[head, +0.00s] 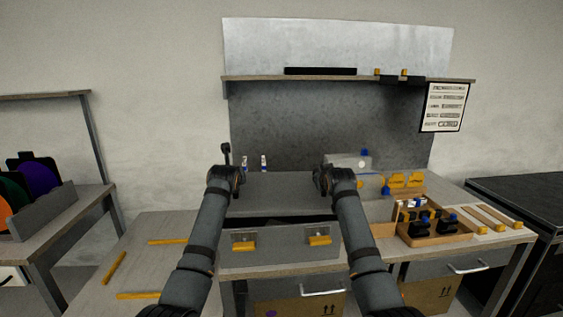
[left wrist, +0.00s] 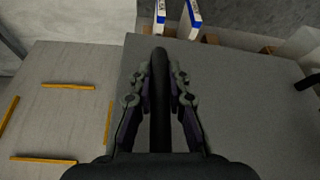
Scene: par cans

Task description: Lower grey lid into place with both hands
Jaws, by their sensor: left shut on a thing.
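The grey lid (head: 280,188) is a flat panel held between my two arms, above a grey case (head: 280,246) with yellow latches on its front. A dark gap shows between the lid's near edge and the case front. My left gripper (head: 228,172) is at the lid's left side. In the left wrist view, its fingers (left wrist: 161,78) are shut around a black bar handle (left wrist: 160,112) over the lid (left wrist: 235,110). My right gripper (head: 323,175) is at the lid's right side; its fingers are too small and dark to read. The case's inside is mostly hidden.
Small white-and-blue bottles (head: 263,163) stand behind the lid. A wooden tray (head: 433,226) with black items is on the right of the bench. Yellow strips (head: 168,242) mark a clear area on the left. A shelf (head: 345,79) runs above.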

